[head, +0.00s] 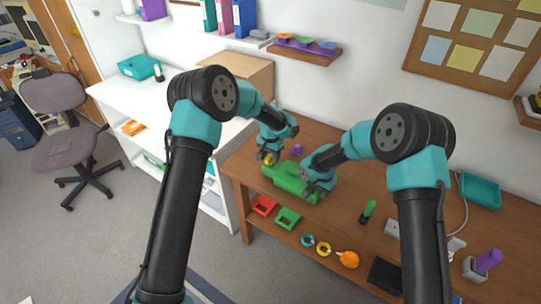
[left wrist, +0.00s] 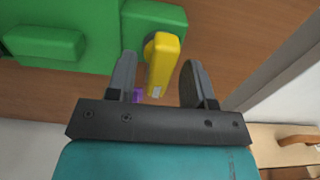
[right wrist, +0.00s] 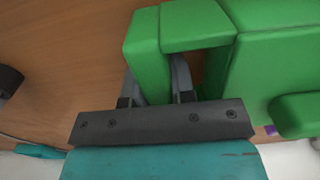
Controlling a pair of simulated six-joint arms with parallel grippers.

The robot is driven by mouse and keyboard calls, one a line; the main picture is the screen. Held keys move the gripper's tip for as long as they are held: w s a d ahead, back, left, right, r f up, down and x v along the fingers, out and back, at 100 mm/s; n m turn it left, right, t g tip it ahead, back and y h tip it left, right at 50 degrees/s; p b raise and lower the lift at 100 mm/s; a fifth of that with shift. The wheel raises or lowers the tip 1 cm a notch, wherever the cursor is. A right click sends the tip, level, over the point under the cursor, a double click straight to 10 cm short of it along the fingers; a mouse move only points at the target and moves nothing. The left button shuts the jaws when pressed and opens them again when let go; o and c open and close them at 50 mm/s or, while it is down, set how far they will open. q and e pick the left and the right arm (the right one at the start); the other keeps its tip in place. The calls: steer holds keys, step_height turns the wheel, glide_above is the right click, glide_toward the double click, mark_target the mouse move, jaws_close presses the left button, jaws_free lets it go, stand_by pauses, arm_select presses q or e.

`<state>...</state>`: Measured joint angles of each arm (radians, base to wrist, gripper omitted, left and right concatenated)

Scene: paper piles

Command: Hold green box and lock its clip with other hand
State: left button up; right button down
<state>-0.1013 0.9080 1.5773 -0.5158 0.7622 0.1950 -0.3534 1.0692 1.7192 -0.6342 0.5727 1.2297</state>
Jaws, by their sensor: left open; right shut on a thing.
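The green box (head: 290,180) lies on the brown wooden table. A yellow clip (left wrist: 163,62) stands out from a green block at the box's end in the left wrist view; it also shows in the head view (head: 269,158). My left gripper (left wrist: 158,62) is open, with its two fingers on either side of the yellow clip and a gap showing on each side. My right gripper (right wrist: 160,70) is shut on a green handle-like bar (right wrist: 148,62) at the box's other end. The tips of its fingers are hidden behind the bar.
A small purple object (head: 297,150) lies behind the box. Red (head: 263,205) and green (head: 287,218) trays sit at the table's front edge. A green marker-like thing (head: 367,211) stands to the right. A white shelf unit (head: 170,92) adjoins at the left.

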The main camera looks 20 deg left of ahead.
arm_select(q)
steer(key=shift+c, duration=0.3)
jaws_close()
